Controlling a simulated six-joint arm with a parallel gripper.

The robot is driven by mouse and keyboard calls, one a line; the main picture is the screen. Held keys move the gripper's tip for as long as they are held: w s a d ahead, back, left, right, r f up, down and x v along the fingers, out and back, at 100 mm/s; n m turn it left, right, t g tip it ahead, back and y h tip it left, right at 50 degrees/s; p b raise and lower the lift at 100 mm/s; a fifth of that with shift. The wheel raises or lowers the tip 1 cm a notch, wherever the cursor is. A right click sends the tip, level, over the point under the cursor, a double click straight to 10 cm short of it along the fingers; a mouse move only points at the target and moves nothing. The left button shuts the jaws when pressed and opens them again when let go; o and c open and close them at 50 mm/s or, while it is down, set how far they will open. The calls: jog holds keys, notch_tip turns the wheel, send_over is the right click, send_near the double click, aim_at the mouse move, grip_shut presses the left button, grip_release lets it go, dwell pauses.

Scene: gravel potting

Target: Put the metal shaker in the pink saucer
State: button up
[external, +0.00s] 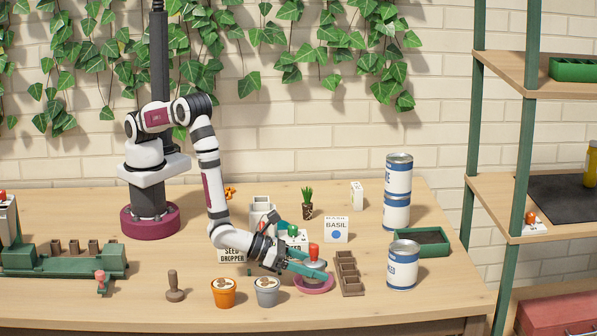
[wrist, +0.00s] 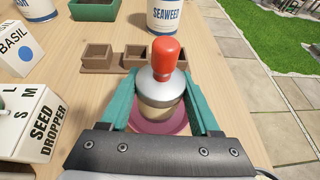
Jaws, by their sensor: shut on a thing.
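The metal shaker (wrist: 162,92) has a silver domed top, a red knob and a cream lower part. It stands upright between the teal fingers of my gripper (wrist: 160,104), which is shut on it. In the external view my gripper (external: 304,266) reaches in low from the left, and the shaker (external: 314,252) shows its red knob above the fingers. The pink saucer (external: 314,289) is directly below the shaker. In the wrist view the saucer (wrist: 180,127) shows around the shaker's base. I cannot tell whether the base touches it.
A brown tray of square cells (external: 350,274) stands close to the right of the saucer. A seaweed can (external: 402,270) is beyond it. Grey (external: 266,292) and orange (external: 223,293) pots stand to the left. A seed dropper box (wrist: 38,122) and basil packet (external: 336,229) are nearby.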

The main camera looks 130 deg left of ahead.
jog(key=o, duration=1.5)
jog(key=shift+c, duration=0.2)
jog(key=shift+d+r, duration=0.1)
jog(key=shift+d, duration=0.05)
jog(key=v, duration=1.2)
